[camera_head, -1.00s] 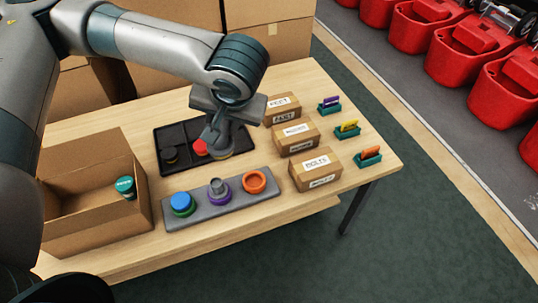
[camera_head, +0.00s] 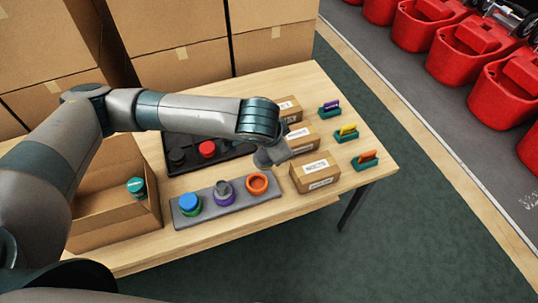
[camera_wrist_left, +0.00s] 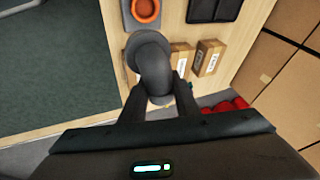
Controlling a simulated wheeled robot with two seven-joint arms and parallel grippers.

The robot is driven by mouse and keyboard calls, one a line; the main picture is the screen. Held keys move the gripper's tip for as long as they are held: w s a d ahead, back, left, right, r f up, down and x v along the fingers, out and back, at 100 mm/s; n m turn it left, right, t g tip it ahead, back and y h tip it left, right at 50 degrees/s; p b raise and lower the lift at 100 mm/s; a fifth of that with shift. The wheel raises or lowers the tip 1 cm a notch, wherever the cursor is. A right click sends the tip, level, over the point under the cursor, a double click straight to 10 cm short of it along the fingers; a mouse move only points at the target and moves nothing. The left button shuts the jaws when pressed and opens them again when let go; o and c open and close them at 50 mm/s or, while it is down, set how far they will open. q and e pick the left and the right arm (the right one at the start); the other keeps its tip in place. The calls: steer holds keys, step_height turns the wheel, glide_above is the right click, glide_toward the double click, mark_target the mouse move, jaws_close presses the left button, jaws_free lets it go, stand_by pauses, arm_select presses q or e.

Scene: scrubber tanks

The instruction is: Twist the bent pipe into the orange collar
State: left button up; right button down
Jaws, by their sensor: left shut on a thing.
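The orange collar (camera_head: 257,183) is an open ring at the right end of a grey base plate. It also shows at the top of the wrist view (camera_wrist_left: 145,8). My left gripper (camera_wrist_left: 155,105) is shut on the bent pipe (camera_wrist_left: 152,62), a dark grey elbow with a wide round end. In the head view my left gripper (camera_head: 270,156) is above and just behind the collar, to its upper right. The pipe is apart from the collar in the wrist view. In the head view the pipe is hard to tell from the gripper. My right gripper is not in view.
The grey plate (camera_head: 215,212) also bears a blue-topped green collar and a purple collar with a grey piece. A black tray (camera_head: 236,154), labelled cartons (camera_head: 316,172) and an open box (camera_head: 118,226) stand close by. The table's front strip is clear.

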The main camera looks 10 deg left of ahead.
arm_select(q)
step_height(320, 180, down, 11)
steer(key=w+a+m+g+h+p, duration=0.2)
steer(key=m+h+p, duration=0.1)
steer(key=m+p, duration=0.3)
steer(key=shift+a+m+h, duration=0.3)
steer(key=shift+m, duration=0.9)
steer(key=shift+f+b, duration=2.45)
steer(key=shift+f, duration=0.5)
steer(key=shift+f, duration=0.25)
